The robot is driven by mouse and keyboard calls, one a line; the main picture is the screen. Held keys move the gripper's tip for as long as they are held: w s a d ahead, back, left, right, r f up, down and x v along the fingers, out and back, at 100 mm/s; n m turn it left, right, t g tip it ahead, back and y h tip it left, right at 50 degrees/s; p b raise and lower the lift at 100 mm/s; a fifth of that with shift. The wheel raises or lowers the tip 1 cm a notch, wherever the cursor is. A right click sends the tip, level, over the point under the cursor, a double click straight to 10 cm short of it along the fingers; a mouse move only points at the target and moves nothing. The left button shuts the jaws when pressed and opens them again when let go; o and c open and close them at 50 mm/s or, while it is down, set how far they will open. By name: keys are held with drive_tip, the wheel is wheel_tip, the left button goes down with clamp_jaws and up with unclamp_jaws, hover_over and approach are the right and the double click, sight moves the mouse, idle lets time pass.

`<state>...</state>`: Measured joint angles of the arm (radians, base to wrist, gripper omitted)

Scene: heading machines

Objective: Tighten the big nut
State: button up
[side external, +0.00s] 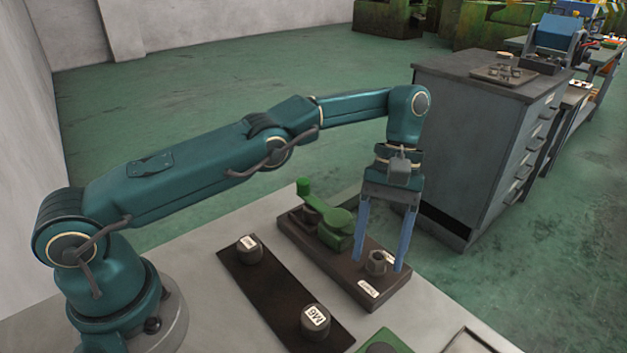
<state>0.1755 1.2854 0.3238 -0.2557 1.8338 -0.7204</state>
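The big nut is probably the grey hex nut (376,262) standing on the dark base plate (330,258), near the plate's right end. My gripper (380,262) points down with its two blue fingers apart, one on each side of the nut. The fingers look open and I see no contact with the nut. A green lever-like fixture (335,225) with an upright handle sits on the same plate, just left of the nut and close to the left finger. Whether a bolt runs through the nut is too small to tell.
A dark strip (270,285) in front carries two round labelled weights or caps, one (250,250) at its far end and one marked M6 (315,322) at its near end. A green item (384,343) is cut off at the bottom edge. A grey drawer cabinet (480,150) stands behind right.

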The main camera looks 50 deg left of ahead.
drive_tip(key=shift+n, duration=0.3)
idle(0.4)
